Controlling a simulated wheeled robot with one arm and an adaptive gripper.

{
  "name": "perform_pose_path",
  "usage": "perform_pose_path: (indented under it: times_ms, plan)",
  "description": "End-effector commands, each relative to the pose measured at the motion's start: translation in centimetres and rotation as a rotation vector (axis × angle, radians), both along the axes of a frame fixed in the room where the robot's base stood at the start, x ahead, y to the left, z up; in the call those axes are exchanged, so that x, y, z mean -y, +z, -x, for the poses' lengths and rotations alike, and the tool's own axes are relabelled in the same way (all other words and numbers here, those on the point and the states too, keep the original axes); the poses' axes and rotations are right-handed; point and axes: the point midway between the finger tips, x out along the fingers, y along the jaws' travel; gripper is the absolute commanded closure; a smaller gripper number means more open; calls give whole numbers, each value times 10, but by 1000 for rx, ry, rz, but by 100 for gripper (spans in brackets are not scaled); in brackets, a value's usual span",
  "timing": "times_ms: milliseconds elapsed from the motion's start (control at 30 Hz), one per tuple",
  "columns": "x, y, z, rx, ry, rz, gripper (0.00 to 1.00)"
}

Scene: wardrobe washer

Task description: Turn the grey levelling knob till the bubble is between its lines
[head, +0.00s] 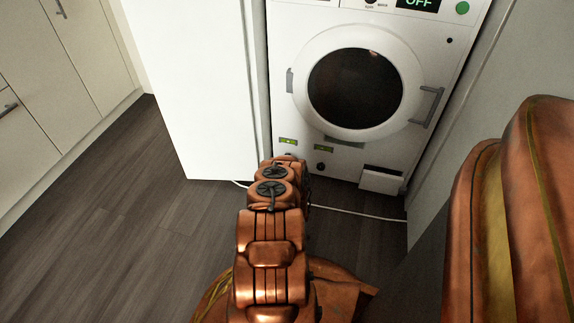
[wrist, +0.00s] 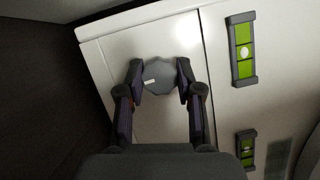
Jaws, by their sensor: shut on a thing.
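The grey levelling knob (wrist: 162,73) is on the white washer front in the wrist view, with a short white mark toward its left side. My gripper (wrist: 159,80) is shut on the knob, one finger on each side. A green level vial (wrist: 241,30) in a dark frame is to the right of the knob. Its white bubble (wrist: 244,52) sits near the middle of the vial; its lines are too fine to judge exactly. In the head view, this vial (head: 288,141) shows low on the washer, and my arm mostly hides the knob and gripper.
A second green vial (wrist: 246,151) is lower in the wrist view. A dark knob (head: 321,166) is below it in the head view. The washer's round door (head: 358,88) is shut. A white panel (head: 205,85) stands left; a white cable (head: 350,213) lies on the floor.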

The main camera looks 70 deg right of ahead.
Motion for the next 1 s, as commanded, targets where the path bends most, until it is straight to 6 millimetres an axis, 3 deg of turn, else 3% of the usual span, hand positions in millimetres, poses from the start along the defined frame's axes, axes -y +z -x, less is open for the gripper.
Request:
perform_pose_path:
  times_ms: [633,667,867,1000]
  plan:
    - [0,-1,1,44,-2,-8,100]
    - [0,-1,1,44,-2,-8,62]
    - [0,-1,1,44,-2,-6,41]
    - [0,0,0,45,-1,-6,39]
